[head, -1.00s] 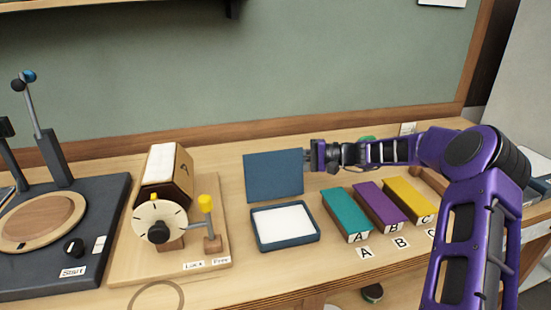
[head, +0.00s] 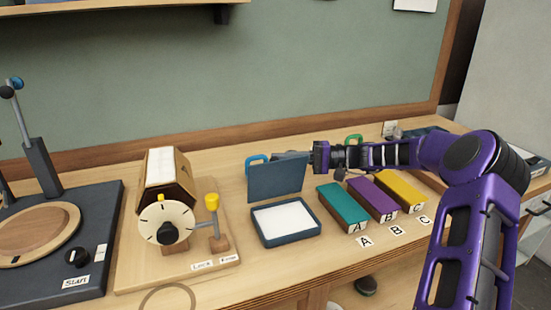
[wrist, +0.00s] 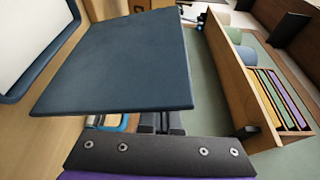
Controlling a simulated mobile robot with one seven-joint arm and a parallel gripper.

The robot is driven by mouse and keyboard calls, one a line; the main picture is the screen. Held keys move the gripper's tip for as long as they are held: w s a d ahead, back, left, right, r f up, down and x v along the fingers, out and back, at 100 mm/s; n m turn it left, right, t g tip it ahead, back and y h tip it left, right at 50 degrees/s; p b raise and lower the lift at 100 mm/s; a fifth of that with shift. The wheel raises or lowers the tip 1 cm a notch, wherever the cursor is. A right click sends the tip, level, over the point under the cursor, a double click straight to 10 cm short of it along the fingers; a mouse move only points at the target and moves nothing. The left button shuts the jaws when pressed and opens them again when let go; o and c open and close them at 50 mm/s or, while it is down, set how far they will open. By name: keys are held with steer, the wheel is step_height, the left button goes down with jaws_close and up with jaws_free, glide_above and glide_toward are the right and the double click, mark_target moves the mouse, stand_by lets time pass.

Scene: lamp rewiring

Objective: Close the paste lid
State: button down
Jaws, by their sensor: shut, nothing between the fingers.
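The paste box (head: 290,238) is a shallow dark blue tray with a white filling (head: 284,218), on the bench. Its flat blue lid (head: 275,183) stands raised at the tray's back edge, so the box is open. My gripper (head: 289,156) is at the lid's upper right edge, on its back side, with the fingers shut and empty. In the wrist view the lid (wrist: 120,65) fills the middle and hides part of the fingers (wrist: 160,122). I cannot tell whether they touch it. The tray (wrist: 68,12) shows at upper left there.
Teal (head: 341,206), purple (head: 372,198) and yellow (head: 399,189) blocks lie right of the box by labels A, B and C. A dial stand (head: 168,222) with a yellow-tipped lever is at left.

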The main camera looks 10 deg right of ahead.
steer(key=shift+n+y, duration=0.3)
steer(key=shift+n, duration=0.4)
steer(key=s+f, duration=0.1)
steer(key=s, duration=0.2)
steer(key=s+d+f, duration=0.1)
steer(key=s, duration=0.2)
steer(key=s+d+f, duration=0.1)
steer(key=s, duration=0.2)
steer(key=shift+s+f+b, duration=0.15)
steer(key=shift+s+b, duration=0.1)
steer(key=shift+b, duration=0.05)
steer(key=shift+s+d+f, duration=0.1)
steer(key=shift+s+f, duration=0.5)
steer(key=shift+f, duration=0.15)
